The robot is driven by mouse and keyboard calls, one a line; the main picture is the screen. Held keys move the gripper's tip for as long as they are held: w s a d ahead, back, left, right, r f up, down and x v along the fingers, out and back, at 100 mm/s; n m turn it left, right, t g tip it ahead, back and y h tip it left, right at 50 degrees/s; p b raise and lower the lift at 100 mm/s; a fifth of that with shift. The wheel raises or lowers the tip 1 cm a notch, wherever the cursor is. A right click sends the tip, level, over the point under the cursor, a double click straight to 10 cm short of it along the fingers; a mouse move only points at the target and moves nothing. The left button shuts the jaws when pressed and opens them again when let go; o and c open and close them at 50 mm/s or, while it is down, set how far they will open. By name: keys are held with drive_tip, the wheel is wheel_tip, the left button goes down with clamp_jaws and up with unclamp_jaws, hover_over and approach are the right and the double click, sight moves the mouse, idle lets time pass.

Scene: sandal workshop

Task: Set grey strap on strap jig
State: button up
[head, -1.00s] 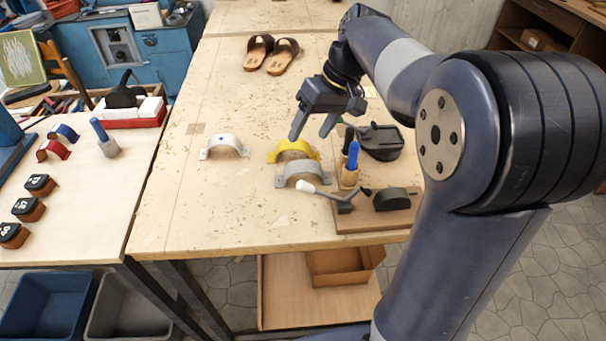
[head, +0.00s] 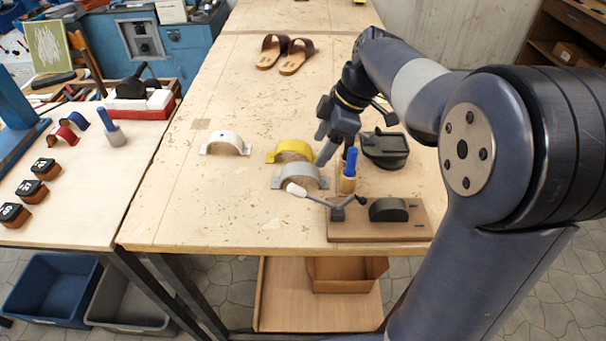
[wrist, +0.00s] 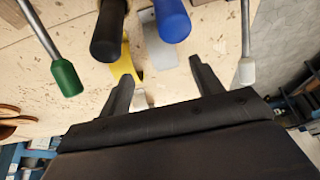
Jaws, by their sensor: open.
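The grey strap (head: 300,172) is an arched band with flat end tabs, standing on the workbench just in front of the yellow strap (head: 291,149). It also shows in the wrist view (wrist: 158,46). The jig, a wooden board (head: 375,231) with a dark half-round block (head: 389,208) and a white-knobbed lever (head: 312,193), sits at the bench's front right. No strap lies on its block. My gripper (head: 322,147) is open and empty, above and behind the grey strap's right end. In the wrist view its fingers (wrist: 160,74) are apart with nothing between.
A blue-handled tool (head: 351,160) stands in a wooden holder close to my gripper; a black handle (wrist: 108,32) is beside it in the wrist view. A dark tray-like tool (head: 386,150) lies behind. A white strap (head: 225,144) stands left. The bench's left front is clear.

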sight(311, 170)
drive_tip(key=x, duration=0.6)
drive_tip(key=shift+s+d+f+p, duration=0.15)
drive_tip(key=shift+s+f+p, duration=0.05)
drive_tip(key=shift+f+p, duration=0.2)
drive_tip(key=c, duration=1.1)
drive_tip(key=shift+r, duration=0.15)
